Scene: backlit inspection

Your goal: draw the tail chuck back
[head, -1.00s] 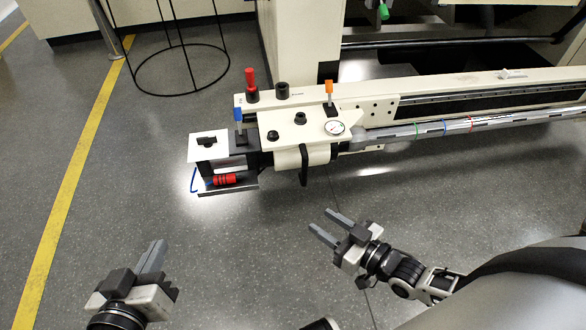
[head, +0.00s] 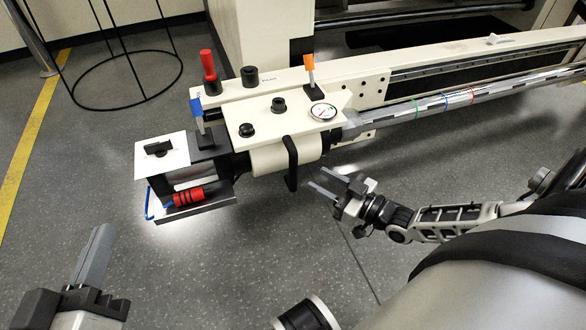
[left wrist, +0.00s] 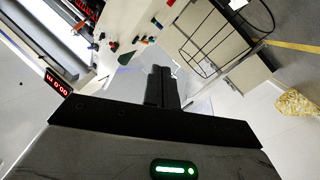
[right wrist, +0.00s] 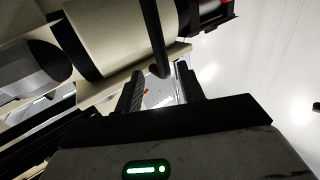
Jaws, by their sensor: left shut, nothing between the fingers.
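The tail chuck unit is a cream carriage (head: 290,105) with a round dial and black knobs, on a cream rail. Its grey nose (head: 352,125) meets the end of a long striped tube (head: 430,108). A black bar handle (head: 291,165) hangs from its front; it also shows in the right wrist view (right wrist: 154,40). My right gripper (head: 316,180) is open and empty, just right of the handle's lower end. In the right wrist view the handle's end appears between the fingertips; contact is not visible. My left gripper (head: 103,232) is shut and empty, low at left.
A blue lever (head: 196,106), a red-capped post (head: 208,66) and an orange lever (head: 309,62) stand up around the carriage. A red cylinder (head: 188,196) lies on the lower tray at left. A black wire stand (head: 125,80) is behind. The floor in front is clear.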

